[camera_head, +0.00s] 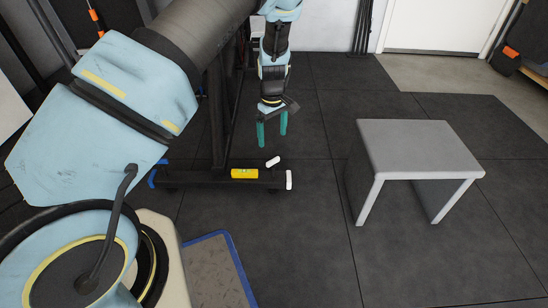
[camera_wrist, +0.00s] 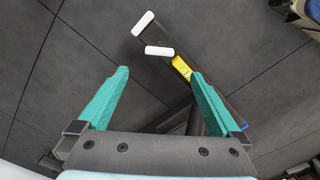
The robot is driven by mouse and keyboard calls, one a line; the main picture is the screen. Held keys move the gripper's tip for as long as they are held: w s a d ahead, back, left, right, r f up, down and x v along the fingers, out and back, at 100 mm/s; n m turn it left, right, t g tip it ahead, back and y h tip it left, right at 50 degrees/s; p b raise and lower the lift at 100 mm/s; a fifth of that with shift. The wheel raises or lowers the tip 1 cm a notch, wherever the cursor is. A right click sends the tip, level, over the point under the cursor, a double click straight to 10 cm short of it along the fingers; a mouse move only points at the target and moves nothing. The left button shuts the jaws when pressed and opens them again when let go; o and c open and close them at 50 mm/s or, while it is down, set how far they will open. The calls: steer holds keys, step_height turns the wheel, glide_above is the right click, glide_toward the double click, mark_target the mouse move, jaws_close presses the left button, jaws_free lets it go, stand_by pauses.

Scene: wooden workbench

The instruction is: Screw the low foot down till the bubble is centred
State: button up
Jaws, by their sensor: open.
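A yellow spirit level (camera_head: 245,173) lies on the dark base bar (camera_head: 205,179) of a stand; its bubble is too small to read. Two white pieces, probably foot parts, are at the bar's right end: one at the very end (camera_head: 289,179), one just behind it (camera_head: 273,162). A blue piece (camera_head: 153,176) is at the left end. My gripper (camera_head: 272,138) is open and empty, fingers down, above the right end. In the wrist view, the level (camera_wrist: 182,67) and both white pieces (camera_wrist: 143,23) (camera_wrist: 159,51) show beyond the teal fingertips (camera_wrist: 160,72), touching nothing.
A grey stool or small table (camera_head: 415,145) stands to the right. A blue-edged mat or board (camera_head: 215,272) lies in front of the stand. The dark tiled floor between the stand and stool is clear. The stand's dark upright (camera_head: 217,125) rises left of my gripper.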

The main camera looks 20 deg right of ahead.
mark_target(273, 160)
step_height(273, 160, down, 11)
steer(key=b, duration=0.4)
steer(key=shift+r, duration=0.1)
steer(key=shift+r, duration=0.1)
steer(key=c, duration=1.3)
